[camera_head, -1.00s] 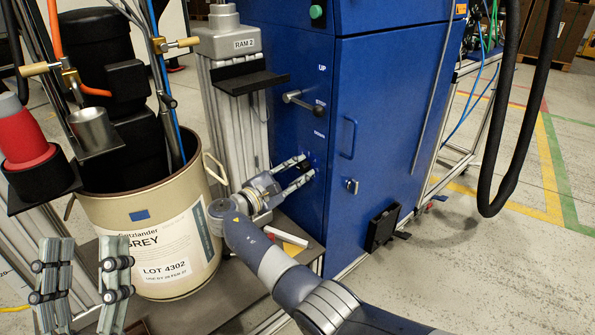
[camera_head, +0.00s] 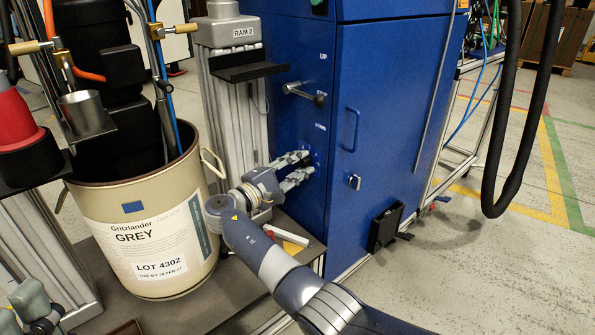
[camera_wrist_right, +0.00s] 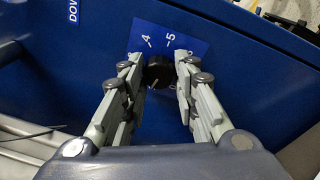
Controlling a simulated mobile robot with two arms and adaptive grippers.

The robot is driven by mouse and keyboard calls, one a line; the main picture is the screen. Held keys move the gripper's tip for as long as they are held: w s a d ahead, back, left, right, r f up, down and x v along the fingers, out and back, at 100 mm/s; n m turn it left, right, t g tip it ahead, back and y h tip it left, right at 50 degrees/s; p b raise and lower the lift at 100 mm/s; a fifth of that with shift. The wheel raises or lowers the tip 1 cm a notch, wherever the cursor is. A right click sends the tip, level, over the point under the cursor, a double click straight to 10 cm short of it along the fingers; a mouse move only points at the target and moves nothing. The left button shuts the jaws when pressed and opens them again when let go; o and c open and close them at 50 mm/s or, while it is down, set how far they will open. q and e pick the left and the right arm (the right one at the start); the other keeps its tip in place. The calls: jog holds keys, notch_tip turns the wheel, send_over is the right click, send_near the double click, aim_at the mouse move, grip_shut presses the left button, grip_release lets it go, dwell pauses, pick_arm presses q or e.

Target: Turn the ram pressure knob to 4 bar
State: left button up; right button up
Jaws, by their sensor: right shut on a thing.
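The ram pressure knob (camera_wrist_right: 158,72) is small, round and black, on a blue dial plate (camera_wrist_right: 180,46) whose 4 and 5 marks show in the right wrist view. A faint light mark shows on the knob, but its reading is unclear. My right gripper (camera_wrist_right: 160,77) is shut on the knob, one finger on each side. My left gripper (camera_head: 28,308) is partly cut off at the lower left, away from the cabinet.
A lever with a dark ball end (camera_head: 319,99) sticks out above the right gripper. The RAM 2 column (camera_head: 232,115) and a beige drum (camera_head: 150,235) stand to the left. A black hose (camera_head: 510,150) hangs at the right. Open floor lies right of the cabinet.

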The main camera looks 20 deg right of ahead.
jog(key=shift+m+b, duration=1)
jog(key=shift+m, duration=0.2)
jog(key=shift+w, duration=0.1)
jog(key=o, duration=1)
jog(key=shift+d, duration=0.1)
jog(key=shift+v, duration=3.8)
